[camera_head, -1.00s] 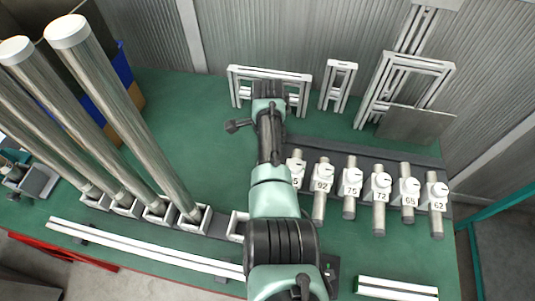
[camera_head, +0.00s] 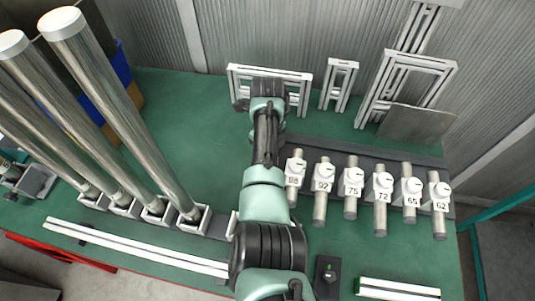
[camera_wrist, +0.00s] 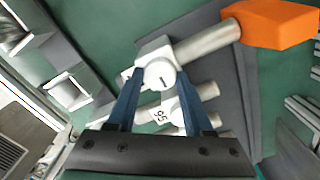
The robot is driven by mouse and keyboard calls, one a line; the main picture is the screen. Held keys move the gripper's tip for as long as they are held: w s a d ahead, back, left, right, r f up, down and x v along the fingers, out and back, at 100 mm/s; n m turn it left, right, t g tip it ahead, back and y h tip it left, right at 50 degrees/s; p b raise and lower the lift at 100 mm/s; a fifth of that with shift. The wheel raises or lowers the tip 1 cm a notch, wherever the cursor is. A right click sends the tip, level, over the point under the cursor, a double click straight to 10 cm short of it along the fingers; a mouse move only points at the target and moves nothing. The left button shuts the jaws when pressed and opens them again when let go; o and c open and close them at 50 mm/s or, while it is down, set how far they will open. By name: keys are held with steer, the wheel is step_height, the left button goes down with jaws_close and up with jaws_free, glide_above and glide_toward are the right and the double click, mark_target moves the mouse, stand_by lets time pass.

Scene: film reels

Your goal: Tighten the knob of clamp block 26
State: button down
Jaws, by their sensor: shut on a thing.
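In the wrist view, a white clamp block (camera_wrist: 153,47) sits on a grey metal rod (camera_wrist: 208,41). Its round white knob (camera_wrist: 160,74) has a dark line on its face. My gripper (camera_wrist: 160,76) has its blue fingers on either side of this knob, shut on it. The number of this block is not visible. In the head view, my arm hides the held block and the gripper's fingers. The row to the right of the arm has blocks with readable labels such as 75 (camera_head: 353,183) and 62 (camera_head: 441,197); I see no 26.
An orange block (camera_wrist: 278,24) stands at the rod's end. A neighbouring block (camera_wrist: 166,112), its label apparently 95, is close to my fingers. Tall metal cylinders (camera_head: 120,110) stand at left. White frames (camera_head: 410,72) stand at the back. The green table (camera_head: 190,95) is clear at centre-left.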

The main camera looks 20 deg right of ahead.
steer(key=shift+m, duration=0.3)
steer(key=shift+c, duration=1.4)
jaws_free()
step_height(320, 180, up, 13)
